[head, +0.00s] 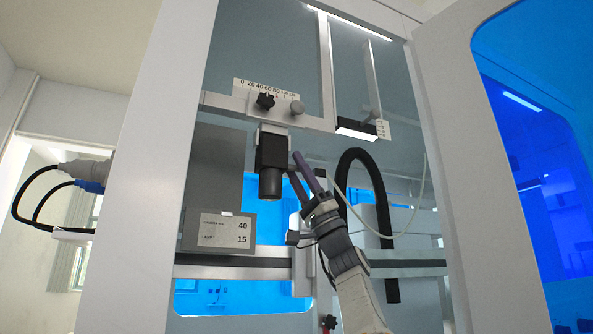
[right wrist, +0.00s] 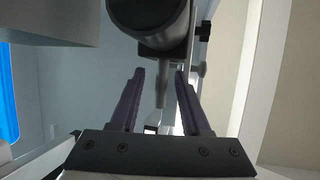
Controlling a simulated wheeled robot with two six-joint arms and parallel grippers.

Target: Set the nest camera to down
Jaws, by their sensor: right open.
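The nest camera (head: 271,165) is a black box with a round lens barrel. It hangs pointing down from a light bracket on the crossbar, under a scale plate (head: 265,88). In the right wrist view its dark barrel (right wrist: 150,14) fills the top middle. My right gripper (head: 302,156) has purple fingers and is open, reaching up from below just right of the camera. In the right wrist view the gripper (right wrist: 160,72) shows a gap between its fingers, with a thin grey post beyond; I cannot tell whether anything touches. My left gripper is not in view.
A black knob (head: 265,101) and a grey knob (head: 297,107) sit on the crossbar (head: 222,102). A grey box with a label reading 40 and 15 (head: 226,231) stands left of the camera. A black hose (head: 383,205) loops at right. White frame posts border the opening.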

